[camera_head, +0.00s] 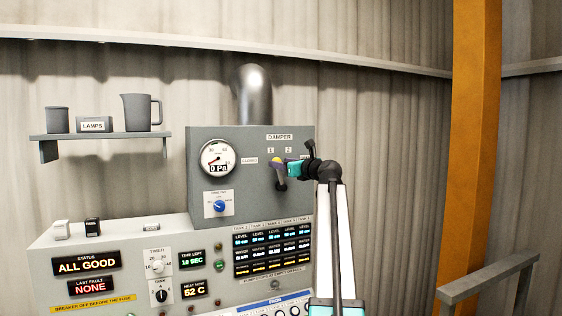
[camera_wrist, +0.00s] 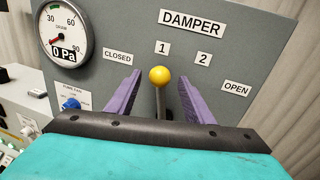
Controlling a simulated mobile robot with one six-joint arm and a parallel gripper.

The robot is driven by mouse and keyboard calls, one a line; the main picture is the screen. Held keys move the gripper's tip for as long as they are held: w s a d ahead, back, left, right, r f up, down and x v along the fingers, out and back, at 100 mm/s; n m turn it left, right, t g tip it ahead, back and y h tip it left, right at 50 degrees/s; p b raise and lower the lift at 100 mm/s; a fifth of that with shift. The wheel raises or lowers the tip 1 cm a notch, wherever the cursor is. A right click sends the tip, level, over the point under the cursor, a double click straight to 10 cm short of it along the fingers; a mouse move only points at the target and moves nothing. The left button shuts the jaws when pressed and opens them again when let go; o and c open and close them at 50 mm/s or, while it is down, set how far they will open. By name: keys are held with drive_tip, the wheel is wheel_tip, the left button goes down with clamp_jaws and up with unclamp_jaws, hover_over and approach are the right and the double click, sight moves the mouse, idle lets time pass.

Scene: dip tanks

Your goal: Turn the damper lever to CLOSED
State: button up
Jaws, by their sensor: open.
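The damper lever, a dark rod with a yellow ball knob (camera_wrist: 159,76), stands on the grey damper panel (camera_wrist: 230,68). In the wrist view the rod points up, just under the "1" label and between CLOSED (camera_wrist: 117,57) on the left and OPEN (camera_wrist: 236,88) on the right. My gripper (camera_wrist: 160,92) is open, with one purple finger on each side of the lever and a gap to both. In the head view the yellow knob (camera_head: 277,160) shows beside my gripper (camera_head: 283,166); the gripper and wrist hide part of the panel's right side.
A round gauge (camera_head: 218,158) reading 0 Pa and a blue fan knob (camera_head: 220,205) are left of the lever. A control console (camera_head: 120,245) with lit displays lies below. A shelf (camera_head: 100,136) with a jug is at left; an orange post (camera_head: 475,150) stands right.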

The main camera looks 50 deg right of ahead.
drive_tip(key=shift+w+d, duration=0.15)
drive_tip(key=shift+w, duration=0.45)
clamp_jaws()
